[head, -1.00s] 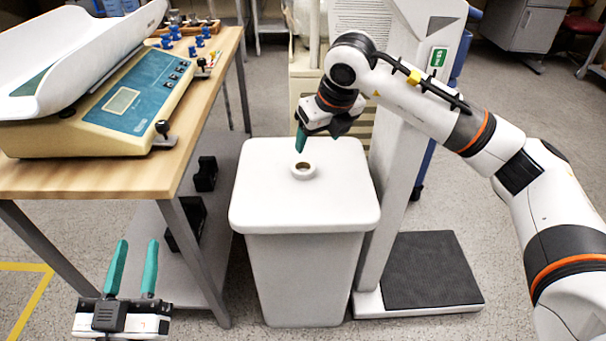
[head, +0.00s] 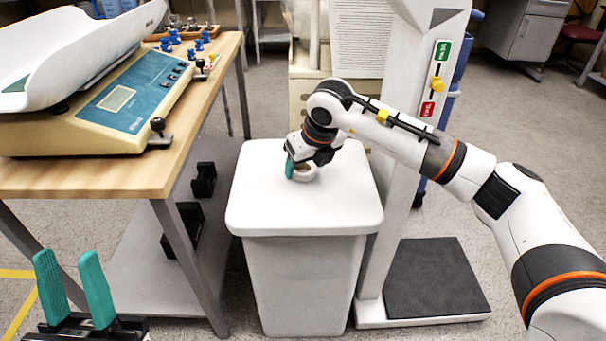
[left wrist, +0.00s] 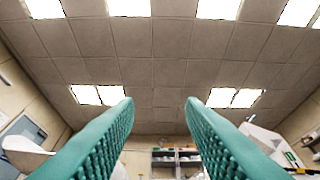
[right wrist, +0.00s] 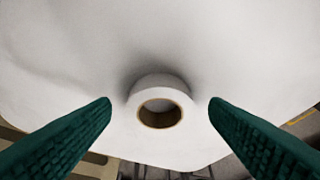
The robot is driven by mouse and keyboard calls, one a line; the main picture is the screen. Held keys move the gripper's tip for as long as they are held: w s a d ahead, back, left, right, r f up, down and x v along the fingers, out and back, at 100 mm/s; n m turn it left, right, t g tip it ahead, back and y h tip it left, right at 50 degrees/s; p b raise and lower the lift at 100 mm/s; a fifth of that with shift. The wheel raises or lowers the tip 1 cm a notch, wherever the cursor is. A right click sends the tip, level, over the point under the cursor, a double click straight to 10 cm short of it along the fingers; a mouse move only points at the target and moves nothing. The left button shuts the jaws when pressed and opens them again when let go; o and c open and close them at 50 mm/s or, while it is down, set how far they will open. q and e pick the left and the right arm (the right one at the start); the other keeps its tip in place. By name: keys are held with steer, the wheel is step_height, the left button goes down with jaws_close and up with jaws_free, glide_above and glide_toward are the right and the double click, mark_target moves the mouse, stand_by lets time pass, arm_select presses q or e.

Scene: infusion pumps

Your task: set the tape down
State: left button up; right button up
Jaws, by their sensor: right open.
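The tape is a white roll with a brown core (head: 305,172). It rests on the white lid of the bin (head: 262,210). In the right wrist view the tape (right wrist: 160,101) sits between the two green fingers, with a gap on each side. My right gripper (head: 297,170) is open, low over the lid, and partly hides the tape in the head view. My left gripper (head: 75,290) is open and empty at the lower left, pointing up. Its fingers also show in the left wrist view (left wrist: 158,112) with only ceiling and far wall between them.
A wooden table (head: 100,178) with a baby scale (head: 110,105) and blue pieces stands left of the bin. A floor scale with a dark platform (head: 435,278) and upright column stands to the right. The lid around the tape is clear.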

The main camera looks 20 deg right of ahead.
steer(key=shift+w+f, duration=0.2)
steer(key=shift+f, duration=0.25)
steer(key=shift+c, duration=0.4)
steer(key=c, duration=1)
steer(key=shift+c, duration=0.2)
steer(key=shift+r, duration=0.2)
